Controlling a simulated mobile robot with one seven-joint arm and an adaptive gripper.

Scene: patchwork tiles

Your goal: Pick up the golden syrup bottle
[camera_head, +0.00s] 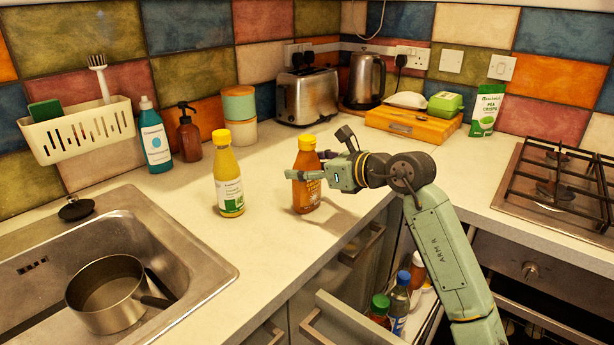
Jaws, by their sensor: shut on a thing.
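The golden syrup bottle (306,192) is an amber bottle with an orange-yellow cap. It stands upright on the pale worktop near the front edge, in the middle of the view. My gripper (305,176) reaches in from the right and is shut on the upper part of the bottle. One finger shows across the bottle's front; the other is mostly hidden. The bottle's base looks to be at the worktop, and I cannot tell any gap beneath it.
A yellow bottle (228,174) with a yellow cap stands close by on the left. A sink (207,262) with a pan (107,292) lies at the front left. An open drawer (345,316) below holds several bottles. A toaster (307,96) and kettle (365,80) stand behind. The hob (510,193) is right.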

